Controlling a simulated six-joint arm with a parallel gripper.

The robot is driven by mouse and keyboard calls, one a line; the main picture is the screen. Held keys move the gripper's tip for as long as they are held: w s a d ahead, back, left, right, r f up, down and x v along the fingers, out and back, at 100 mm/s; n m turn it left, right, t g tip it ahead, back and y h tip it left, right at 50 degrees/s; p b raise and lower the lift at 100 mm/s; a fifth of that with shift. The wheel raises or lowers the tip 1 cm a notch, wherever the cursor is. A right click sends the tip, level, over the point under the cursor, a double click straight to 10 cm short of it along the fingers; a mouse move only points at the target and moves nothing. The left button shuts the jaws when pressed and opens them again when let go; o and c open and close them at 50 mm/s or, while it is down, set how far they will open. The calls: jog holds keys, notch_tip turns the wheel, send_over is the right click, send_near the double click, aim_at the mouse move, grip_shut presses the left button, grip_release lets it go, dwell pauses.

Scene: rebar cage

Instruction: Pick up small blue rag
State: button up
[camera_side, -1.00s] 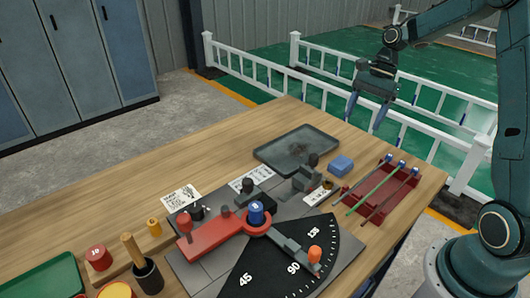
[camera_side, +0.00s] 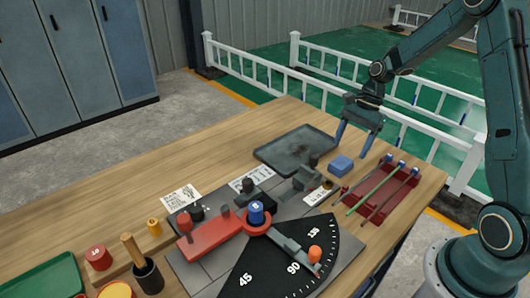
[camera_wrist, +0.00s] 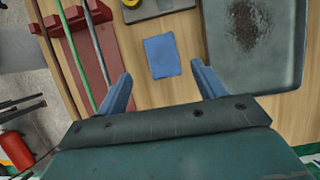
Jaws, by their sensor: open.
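The small blue rag (camera_side: 341,165) looks like a folded block lying flat on the wooden table, between the dark tray and the red rod rack. In the wrist view the rag (camera_wrist: 162,56) lies ahead of my gripper, roughly between the lines of its two fingers. My gripper (camera_side: 353,147) is above the table just behind the rag, pointing down, with its fingers spread. In the wrist view the blue fingers of my gripper (camera_wrist: 160,85) are wide apart with nothing between them. I cannot tell the exact height of the fingertips over the rag.
A dark tray (camera_side: 270,157) lies left of the rag. A red rack (camera_side: 403,190) with several rods stands at its right. The bending fixture with a red lever (camera_side: 215,238) is in front. Bare wood surrounds the rag closely. A white railing (camera_side: 420,140) runs behind the table.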

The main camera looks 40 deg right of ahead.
aim_at(342, 162)
jog(key=shift+x, duration=2.65)
jog(key=shift+w, duration=0.2)
jog(key=c, duration=1.1)
jog(key=shift+o, duration=0.2)
jog(key=shift+r, duration=0.2)
notch_tip(342, 162, up, 20)
jog(key=shift+f, duration=0.15)
